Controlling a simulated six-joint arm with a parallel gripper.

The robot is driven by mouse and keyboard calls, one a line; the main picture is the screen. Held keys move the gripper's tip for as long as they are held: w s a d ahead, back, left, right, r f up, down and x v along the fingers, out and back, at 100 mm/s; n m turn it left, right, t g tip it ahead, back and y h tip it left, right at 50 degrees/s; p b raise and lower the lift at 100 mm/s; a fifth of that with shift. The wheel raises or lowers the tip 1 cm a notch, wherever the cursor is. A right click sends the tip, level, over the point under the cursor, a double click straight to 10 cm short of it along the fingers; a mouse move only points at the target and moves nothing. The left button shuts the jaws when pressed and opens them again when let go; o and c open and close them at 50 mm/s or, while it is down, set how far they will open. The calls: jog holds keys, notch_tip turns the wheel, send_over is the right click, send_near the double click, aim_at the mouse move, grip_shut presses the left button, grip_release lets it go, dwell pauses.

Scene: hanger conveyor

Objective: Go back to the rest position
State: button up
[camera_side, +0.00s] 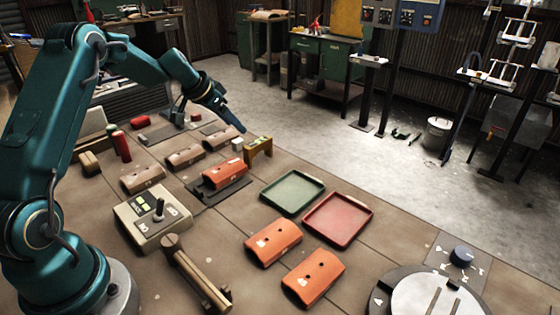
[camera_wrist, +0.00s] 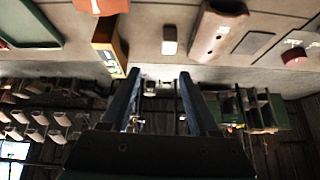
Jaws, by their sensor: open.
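My gripper (camera_side: 232,119) is up in the air over the far part of the table in the side view, angled down to the right. In the wrist view my gripper (camera_wrist: 160,82) shows two fingers well apart with nothing between them. A small yellow-brown stand (camera_side: 258,147) is just below and right of the fingertips in the side view. It also shows in the wrist view (camera_wrist: 116,47). A white cube (camera_side: 237,144) sits beside it. The gripper looks clear of both, though the exact gap cannot be told.
A green tray (camera_side: 292,191) and a red tray (camera_side: 338,219) lie mid-table, with two orange covers (camera_side: 273,243) in front. A control box with a joystick (camera_side: 152,219), a mallet (camera_side: 195,275) and brown covers (camera_side: 185,157) are to the left. A turntable (camera_side: 436,299) is front right.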

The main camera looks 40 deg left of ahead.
jog(key=s+d+r+m+t, duration=0.2)
jog(key=s+d+r+m, duration=0.1)
jog(key=d+r, duration=1.1)
jog(key=s+d+r+m+h, duration=0.1)
jog(key=s+d+r, duration=0.2)
jog(key=s+d, duration=0.65)
jog(key=s+a+f+n+g, duration=0.1)
jog(key=s+f+n, duration=0.1)
jog(key=s+f, duration=0.2)
jog(key=s+a+f+n+g+y, duration=0.1)
jog(key=s+f, duration=0.3)
jog(key=s, duration=0.7)
jog(key=shift+s+f+n+g, duration=0.25)
jog(key=shift+f+n+g, duration=0.05)
jog(key=shift+n+g, duration=0.45)
